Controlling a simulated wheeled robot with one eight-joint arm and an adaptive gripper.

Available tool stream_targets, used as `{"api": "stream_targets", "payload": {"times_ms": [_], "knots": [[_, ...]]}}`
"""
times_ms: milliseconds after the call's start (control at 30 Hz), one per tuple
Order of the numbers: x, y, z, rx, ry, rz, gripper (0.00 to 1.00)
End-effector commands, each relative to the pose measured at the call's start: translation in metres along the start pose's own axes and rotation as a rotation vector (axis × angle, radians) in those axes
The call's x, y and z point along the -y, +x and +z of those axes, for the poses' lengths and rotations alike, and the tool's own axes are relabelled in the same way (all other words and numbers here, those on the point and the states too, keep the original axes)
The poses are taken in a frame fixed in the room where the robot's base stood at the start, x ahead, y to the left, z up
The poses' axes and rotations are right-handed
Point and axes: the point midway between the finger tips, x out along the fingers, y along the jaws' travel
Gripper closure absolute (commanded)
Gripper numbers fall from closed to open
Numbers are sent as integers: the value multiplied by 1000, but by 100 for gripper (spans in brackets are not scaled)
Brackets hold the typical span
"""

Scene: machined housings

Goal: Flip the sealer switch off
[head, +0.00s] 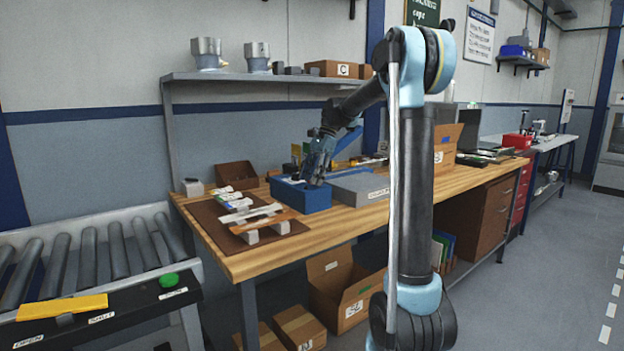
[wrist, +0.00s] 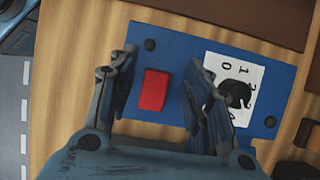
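A blue box (head: 300,196) sits on the wooden workbench in the head view, with my gripper (head: 316,172) at its top. In the wrist view, the blue box (wrist: 150,35) fills the middle. A red rectangular switch (wrist: 153,90) and a black knob (wrist: 235,93) on a white numbered dial plate (wrist: 222,66) are on its face. My gripper (wrist: 161,62) is open and empty, its fingers on either side of the red switch, the right one between switch and dial. I cannot tell which way the switch is set, or whether a finger touches the box.
A grey flat case (head: 358,187) stands right beside the blue box on the workbench (head: 330,228). A brown mat (head: 215,222) with metal parts lies to the left. A shelf (head: 270,76) runs above the bench back. A roller conveyor (head: 90,255) is at the left.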

Motion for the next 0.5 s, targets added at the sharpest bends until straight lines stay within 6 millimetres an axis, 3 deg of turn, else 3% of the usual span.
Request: {"api": "stream_targets", "payload": {"times_ms": [267, 500], "knots": [[0, -12, 0, 0, 1, 1, 55], [0, -55, -1, 0, 1, 0, 55]]}}
